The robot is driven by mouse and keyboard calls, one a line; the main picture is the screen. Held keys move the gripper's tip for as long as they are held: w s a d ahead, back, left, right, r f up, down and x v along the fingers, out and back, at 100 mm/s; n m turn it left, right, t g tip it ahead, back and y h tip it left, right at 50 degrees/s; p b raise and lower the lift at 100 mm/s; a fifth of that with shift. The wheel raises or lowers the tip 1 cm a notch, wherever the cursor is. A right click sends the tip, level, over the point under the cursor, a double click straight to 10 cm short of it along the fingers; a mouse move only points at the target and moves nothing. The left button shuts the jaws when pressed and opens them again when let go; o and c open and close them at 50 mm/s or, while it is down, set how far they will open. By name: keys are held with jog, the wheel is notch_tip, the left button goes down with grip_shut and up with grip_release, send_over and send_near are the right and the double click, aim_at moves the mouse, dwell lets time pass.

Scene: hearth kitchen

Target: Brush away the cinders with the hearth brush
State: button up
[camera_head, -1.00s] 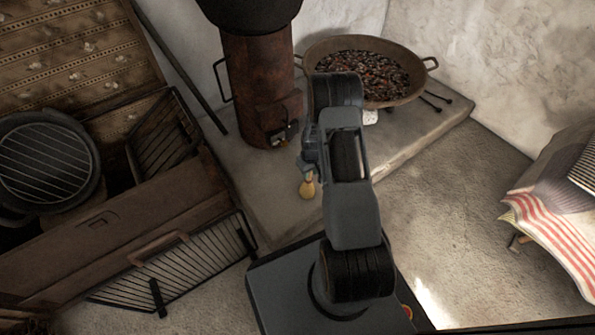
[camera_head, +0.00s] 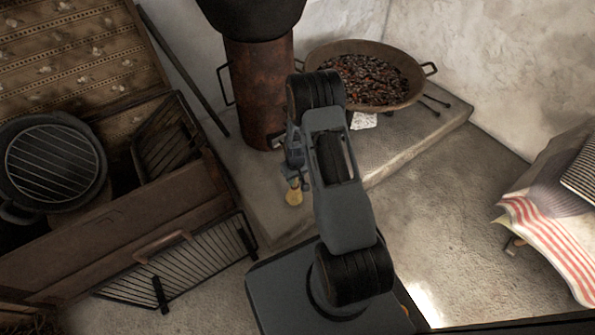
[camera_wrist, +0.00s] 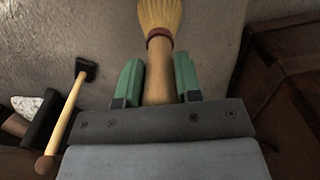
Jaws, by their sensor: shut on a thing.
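The hearth brush (camera_wrist: 160,18) has pale yellow bristles, a red-brown band and a wooden handle. My gripper (camera_wrist: 159,82) is shut on its handle, with a green pad on each side. The bristles point away from my gripper and up the picture in the wrist view. In the head view the brush (camera_head: 294,195) shows as a small yellowish tip below my gripper, over the grey stone hearth slab (camera_head: 250,190). My arm partly hides the gripper there. I cannot make out any loose cinders on the slab. I cannot tell whether the bristles touch it.
A wide pan (camera_head: 418,90) of dark, reddish coals stands at the back of the slab. A rusty stove (camera_head: 258,85) stands left of it. A wooden-handled tool with a black head (camera_wrist: 68,115) lies left in the wrist view. An open chest (camera_head: 150,215) borders the slab's left.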

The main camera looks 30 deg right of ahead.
jog(key=shift+r+p, duration=1.65)
jog(key=shift+r, duration=0.9)
